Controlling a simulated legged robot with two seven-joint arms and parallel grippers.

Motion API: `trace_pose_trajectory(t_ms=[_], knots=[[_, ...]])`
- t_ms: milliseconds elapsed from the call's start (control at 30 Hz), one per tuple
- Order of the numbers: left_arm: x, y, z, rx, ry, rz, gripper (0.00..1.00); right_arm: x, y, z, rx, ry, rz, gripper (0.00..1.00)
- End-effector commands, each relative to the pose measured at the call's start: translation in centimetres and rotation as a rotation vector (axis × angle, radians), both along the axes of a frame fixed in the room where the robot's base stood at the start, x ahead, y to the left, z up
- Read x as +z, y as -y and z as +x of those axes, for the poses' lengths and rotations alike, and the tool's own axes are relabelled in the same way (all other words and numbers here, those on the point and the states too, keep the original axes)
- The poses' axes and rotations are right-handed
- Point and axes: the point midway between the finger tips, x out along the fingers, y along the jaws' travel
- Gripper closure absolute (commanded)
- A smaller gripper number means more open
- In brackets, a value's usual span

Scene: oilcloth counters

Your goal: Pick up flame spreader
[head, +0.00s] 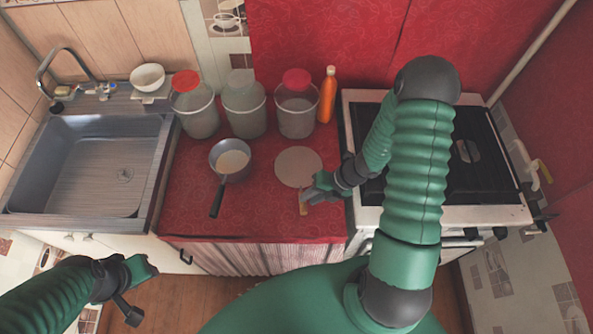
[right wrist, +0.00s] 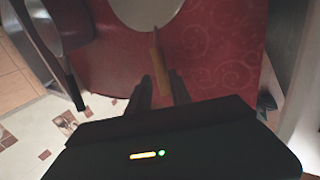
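The flame spreader (head: 298,167) is a flat grey disc with a wooden handle, lying on the red counter between the pan and the stove. Its disc (right wrist: 146,12) is at the top of the right wrist view, cut by the edge, and its handle points toward my right gripper (right wrist: 161,85). The two dark fingers are apart, one on each side of the handle's near end; I cannot tell whether they touch it. In the head view my right gripper (head: 310,196) is at the handle and partly covers it. My left gripper (head: 140,285) hangs at the lower left, away from the counter, with nothing visible in it.
A saucepan (head: 229,162) stands left of the disc, its handle toward the front edge. Several lidded containers (head: 244,108) and an orange bottle (head: 327,95) line the back. The sink (head: 90,165) is left, the stove (head: 480,205) right. The red counter (head: 260,217) is bare in front.

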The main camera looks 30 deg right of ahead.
Motion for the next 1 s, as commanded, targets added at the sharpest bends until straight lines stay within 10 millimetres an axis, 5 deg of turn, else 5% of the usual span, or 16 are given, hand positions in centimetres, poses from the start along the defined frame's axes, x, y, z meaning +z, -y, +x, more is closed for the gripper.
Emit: trace_pose_trajectory(t_ms=[267, 467, 700, 1000], knots=[[-0.3, 0.0, 0.0, -0.001, 0.0, 0.0, 0.64, -3.5, -1.6, 1.8, 0.002, -0.001, 0.0, 0.75], [-0.3, 0.0, 0.0, 0.0, 0.0, 0.0, 0.64, -3.5, -1.8, 1.9, 0.001, -0.001, -0.001, 0.75], [-0.3, 0.0, 0.0, 0.0, 0.0, 0.0, 0.64, -3.5, -1.7, 1.9, 0.002, 0.0, -0.001, 1.0], [-0.3, 0.0, 0.0, 0.0, 0.0, 0.0, 0.64, -3.5, -1.6, 1.9, 0.002, 0.001, -0.001, 1.0]])
